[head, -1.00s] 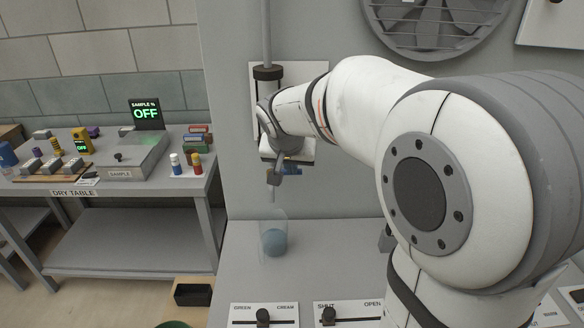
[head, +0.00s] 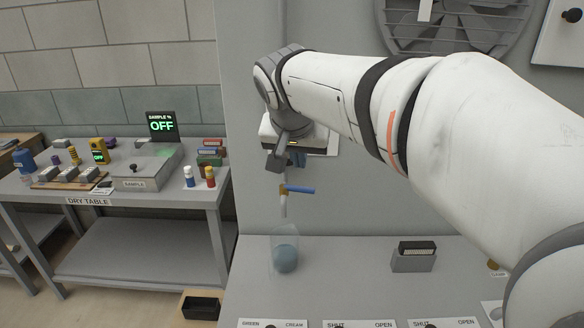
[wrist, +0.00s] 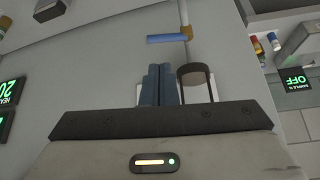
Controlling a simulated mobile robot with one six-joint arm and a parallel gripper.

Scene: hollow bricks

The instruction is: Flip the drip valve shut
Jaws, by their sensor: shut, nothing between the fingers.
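The drip valve has a brass body (head: 283,189) on a thin vertical pipe. Its blue handle (head: 302,190) sticks out to the right, level and crosswise to the pipe. In the wrist view the blue handle (wrist: 167,39) lies beyond the fingertips, with the brass body (wrist: 187,32) at its end. My gripper (head: 276,163) is just above the valve in the head view, apart from the handle. Its blue-grey fingers (wrist: 160,68) are together and empty. The pipe's upper part is hidden behind my gripper in the head view.
A clear beaker with a blue-grey round shape (head: 286,258) stands below the pipe outlet. A dark-topped box (head: 414,256) stands to its right on the counter. Sliders line the counter's front edge. The dry table (head: 140,200) is at left; a wall fan (head: 455,25) is above.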

